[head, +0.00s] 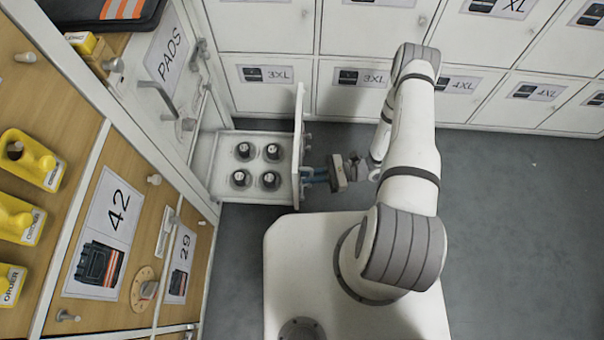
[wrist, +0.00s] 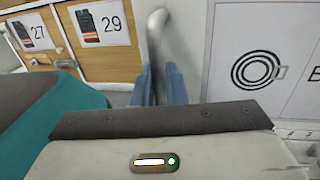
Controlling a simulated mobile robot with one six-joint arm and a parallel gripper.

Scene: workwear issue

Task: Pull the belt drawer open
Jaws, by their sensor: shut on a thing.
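The belt drawer (head: 223,168) stands pulled out from the white cabinet in the head view, with several dark round rolls (head: 242,151) inside. Its white front shows edge-on there. In the wrist view the front (wrist: 222,85) bears a label with a coil symbol and a cut-off letter B. My gripper (head: 314,175) is at the outer side of the drawer front. In the wrist view its blue fingers (wrist: 160,84) are shut on the grey bar handle (wrist: 157,32), one on each side. The fingers hide the handle's lower part.
White lockers (head: 270,75) with size labels line the back. Wooden fronts with knobs and labels 42 (head: 105,230) and 29 (head: 180,262) are at the left, beside yellow bins (head: 30,160). Grey floor (head: 510,200) is clear at the right.

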